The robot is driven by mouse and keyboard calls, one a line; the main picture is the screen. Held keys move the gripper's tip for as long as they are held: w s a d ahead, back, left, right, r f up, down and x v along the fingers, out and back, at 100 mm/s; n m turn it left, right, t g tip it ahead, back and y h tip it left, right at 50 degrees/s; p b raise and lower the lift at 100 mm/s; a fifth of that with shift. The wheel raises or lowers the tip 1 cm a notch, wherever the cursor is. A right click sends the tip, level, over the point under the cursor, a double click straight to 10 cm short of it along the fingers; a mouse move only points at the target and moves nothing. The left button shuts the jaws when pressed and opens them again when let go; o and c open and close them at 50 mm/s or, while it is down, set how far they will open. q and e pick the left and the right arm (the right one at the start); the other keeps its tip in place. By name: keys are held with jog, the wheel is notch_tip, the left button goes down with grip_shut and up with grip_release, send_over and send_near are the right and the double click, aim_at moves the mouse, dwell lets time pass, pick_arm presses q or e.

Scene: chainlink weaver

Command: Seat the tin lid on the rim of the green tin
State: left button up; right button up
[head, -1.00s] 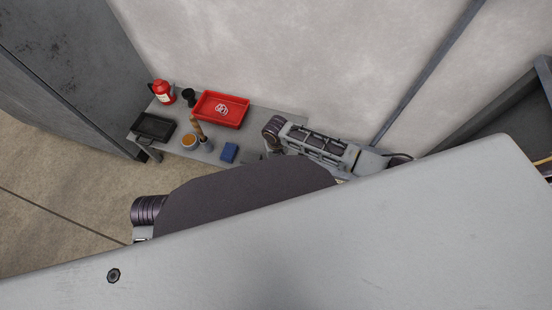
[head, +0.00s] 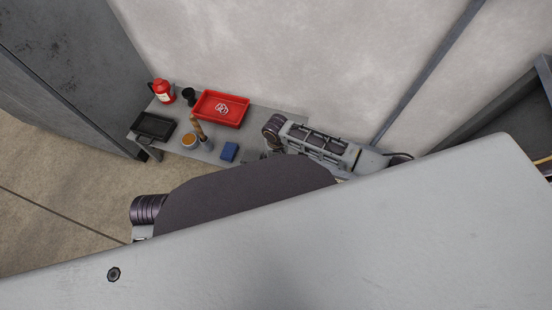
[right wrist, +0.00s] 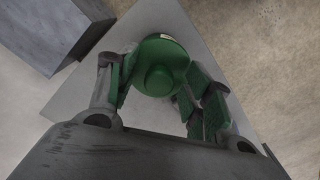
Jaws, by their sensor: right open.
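In the right wrist view a round green piece with a raised round knob (right wrist: 160,70), which looks like the tin lid, shows from above. A small pale mark is at its far edge. The body of the green tin is not clearly visible beneath it, so I cannot tell whether the lid sits flush on a rim. My right gripper (right wrist: 157,88) is open, its green-padded fingers on either side of the green piece; I cannot tell whether they touch it. In the head view neither lid nor green tin can be made out, and my left gripper is out of sight.
The grey table (head: 272,120) stands against the wall. It carries a red tray (head: 221,121), red can (head: 161,91), black tray (head: 153,126), dark cup (head: 189,96), orange-topped container (head: 189,140), wooden-handled tool (head: 197,128) and blue block (head: 229,151). A grey cabinet (head: 75,65) stands left.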

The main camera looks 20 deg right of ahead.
notch_tip(320, 180, up, 12)
jog(key=shift+f, duration=0.2)
dwell(0.5)
jog(key=shift+n, duration=0.3)
dwell(0.8)
